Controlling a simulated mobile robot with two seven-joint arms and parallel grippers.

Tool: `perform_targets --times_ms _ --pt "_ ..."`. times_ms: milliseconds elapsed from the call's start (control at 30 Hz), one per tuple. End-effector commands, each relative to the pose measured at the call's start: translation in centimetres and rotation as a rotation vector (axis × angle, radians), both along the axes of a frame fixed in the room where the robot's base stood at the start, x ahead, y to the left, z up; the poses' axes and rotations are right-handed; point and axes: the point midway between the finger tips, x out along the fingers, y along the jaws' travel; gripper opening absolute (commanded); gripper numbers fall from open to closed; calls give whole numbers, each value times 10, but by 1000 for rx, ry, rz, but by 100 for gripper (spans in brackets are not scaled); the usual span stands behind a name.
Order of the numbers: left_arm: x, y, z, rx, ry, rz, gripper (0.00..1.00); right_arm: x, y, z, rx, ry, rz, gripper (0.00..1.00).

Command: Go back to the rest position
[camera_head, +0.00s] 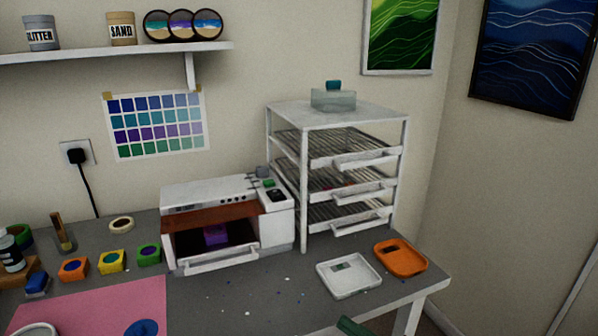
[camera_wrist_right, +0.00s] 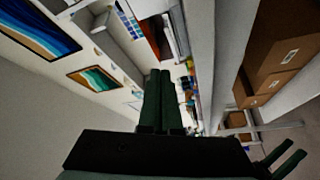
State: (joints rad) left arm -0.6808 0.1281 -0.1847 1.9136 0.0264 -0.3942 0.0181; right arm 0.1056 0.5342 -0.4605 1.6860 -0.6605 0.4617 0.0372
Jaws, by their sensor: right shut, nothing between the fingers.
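My right gripper (camera_head: 352,326) just shows as a dark green tip at the bottom edge of the head view, in front of the table. In the right wrist view its two dark green fingers (camera_wrist_right: 160,103) lie side by side, shut with nothing between them. Two dark prongs (camera_wrist_right: 283,158) at the lower right of that view look like my left gripper's fingers, held apart and empty. The left gripper does not show in the head view.
Cardboard boxes (camera_wrist_right: 285,50) show in the wrist view.

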Motion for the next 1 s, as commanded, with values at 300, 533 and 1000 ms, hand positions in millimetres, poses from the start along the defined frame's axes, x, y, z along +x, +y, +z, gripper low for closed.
perform_targets --times_ms 300,533,1000 --pt "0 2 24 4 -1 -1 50 -59 -48 -102 427 682 -507 0" --pt "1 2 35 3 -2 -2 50 -158 -70 -185 599 1174 -807 0" --pt "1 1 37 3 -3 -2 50 -201 -71 -209 643 1346 -897 0"
